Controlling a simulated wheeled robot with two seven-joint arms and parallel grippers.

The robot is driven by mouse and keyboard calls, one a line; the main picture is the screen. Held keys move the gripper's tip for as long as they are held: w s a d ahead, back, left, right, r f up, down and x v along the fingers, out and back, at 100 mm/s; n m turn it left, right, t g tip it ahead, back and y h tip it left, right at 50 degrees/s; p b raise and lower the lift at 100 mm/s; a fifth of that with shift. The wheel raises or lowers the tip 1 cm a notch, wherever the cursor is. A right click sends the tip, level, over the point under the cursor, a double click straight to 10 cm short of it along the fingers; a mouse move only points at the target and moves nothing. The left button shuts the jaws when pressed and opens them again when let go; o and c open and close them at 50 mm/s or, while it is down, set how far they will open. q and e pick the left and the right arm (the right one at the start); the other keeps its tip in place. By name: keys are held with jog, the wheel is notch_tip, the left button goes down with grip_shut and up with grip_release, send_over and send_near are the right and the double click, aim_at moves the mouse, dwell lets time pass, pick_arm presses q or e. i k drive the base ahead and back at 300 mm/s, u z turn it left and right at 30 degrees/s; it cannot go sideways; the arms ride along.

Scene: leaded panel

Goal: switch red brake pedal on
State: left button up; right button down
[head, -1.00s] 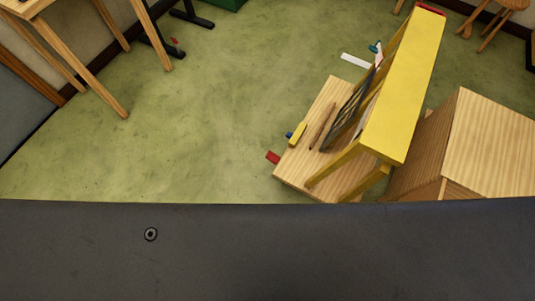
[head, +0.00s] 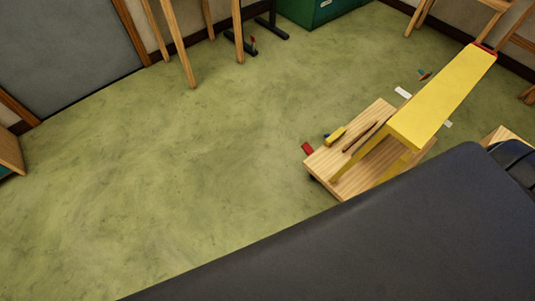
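A small red pedal (head: 308,148) sticks out at the left edge of a low wooden platform (head: 352,181). It is small in the head view, and I cannot tell whether it is pressed or raised. The platform stands on the floor and carries a yellow frame or board (head: 441,97) that leans over it. Neither of my grippers is in view.
A yellow block (head: 335,135) and a brown stick (head: 360,136) lie on the platform. A white piece (head: 403,93) lies on the green floor (head: 190,160) beyond. A green cabinet (head: 310,10) stands at the back. The floor left of the platform is clear.

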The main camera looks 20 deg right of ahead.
aim_at(306, 146)
jog(key=u, duration=0.3)
jog(key=k, duration=0.4)
jog(key=u, duration=0.5)
jog(key=i, duration=1)
jog(key=z, duration=0.65)
jog(key=i, duration=0.95)
jog(key=z, duration=1.1)
jog(key=i, duration=0.25)
jog(key=z, duration=0.25)
